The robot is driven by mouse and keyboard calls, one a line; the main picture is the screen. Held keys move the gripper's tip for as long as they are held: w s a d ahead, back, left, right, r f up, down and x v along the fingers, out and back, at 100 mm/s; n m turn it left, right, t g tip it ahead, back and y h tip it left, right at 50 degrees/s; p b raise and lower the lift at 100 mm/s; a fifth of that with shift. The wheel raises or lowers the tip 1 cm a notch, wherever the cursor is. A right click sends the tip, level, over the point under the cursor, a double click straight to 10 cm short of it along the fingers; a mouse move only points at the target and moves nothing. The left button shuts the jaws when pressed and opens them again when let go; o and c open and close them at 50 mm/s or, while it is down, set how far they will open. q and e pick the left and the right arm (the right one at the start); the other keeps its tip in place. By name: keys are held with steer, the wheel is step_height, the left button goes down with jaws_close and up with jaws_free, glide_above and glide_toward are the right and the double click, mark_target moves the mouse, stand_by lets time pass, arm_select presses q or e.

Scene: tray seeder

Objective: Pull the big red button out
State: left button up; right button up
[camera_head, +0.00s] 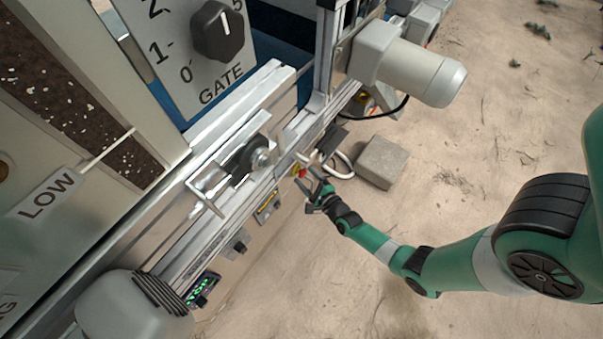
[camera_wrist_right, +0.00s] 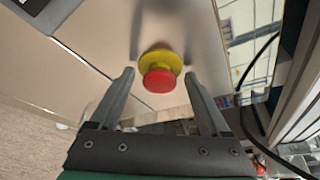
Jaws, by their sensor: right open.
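The big red button (camera_wrist_right: 160,80) sits on a yellow collar (camera_wrist_right: 161,58) on a pale metal panel in the right wrist view. In the head view the red button (camera_head: 302,172) is small, on the side of the machine's frame. My right gripper (camera_head: 314,190) is open beside it. In the right wrist view the fingers of my right gripper (camera_wrist_right: 159,76) stand left and right of the button, with a visible gap on each side. Whether the fingertips reach past the button's head is hard to tell. My left gripper is not in view.
A grey block (camera_head: 381,162) lies on the sandy ground near the button, with a black cable (camera_head: 385,112) close by. A grey motor (camera_head: 425,72) sticks out above. A green display (camera_head: 200,289) is lower on the frame. A black cable (camera_wrist_right: 247,85) also hangs right of the gripper.

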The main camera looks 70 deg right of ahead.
steer(key=shift+s, duration=0.1)
steer(key=shift+s, duration=0.1)
steer(key=shift+c, duration=1)
jaws_close()
